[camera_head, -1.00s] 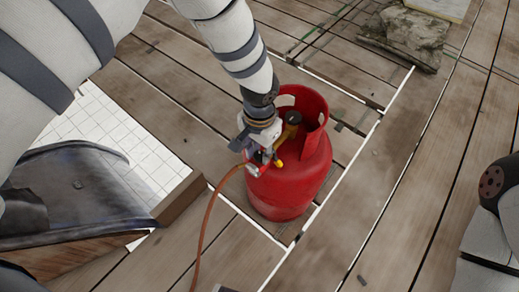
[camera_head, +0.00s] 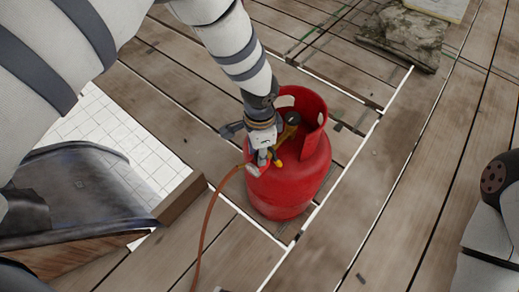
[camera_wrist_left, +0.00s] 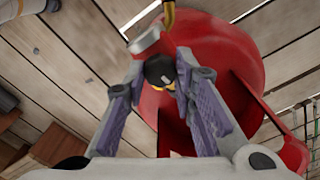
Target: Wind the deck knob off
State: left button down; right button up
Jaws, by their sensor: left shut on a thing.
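A red gas cylinder (camera_head: 290,185) stands upright on the plank deck, with a cut-out collar at its top. A regulator with an orange-brown hose (camera_head: 205,225) sits at its valve. My left gripper (camera_head: 266,152) reaches down to this fitting from above. In the left wrist view, the two purple-padded fingers of my left gripper (camera_wrist_left: 165,100) close around a dark round knob (camera_wrist_left: 159,70), beside the grey and red regulator body (camera_wrist_left: 150,42). The fingers partly hide the knob and valve. My right gripper is out of view.
A dark curved metal piece (camera_head: 75,190) lies at the left, near a white tiled patch (camera_head: 95,120) and a wooden beam (camera_head: 180,198). A stone block (camera_head: 410,35) lies at the back right. The deck right of the cylinder (camera_head: 400,200) is clear.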

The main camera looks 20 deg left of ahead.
pick_arm(q)
jog(key=m, duration=1.5)
jog(key=shift+m+b, duration=0.45)
jog(key=shift+m, duration=1.95)
jog(key=c, duration=1.3)
grip_release()
jog(key=shift+r, duration=0.1)
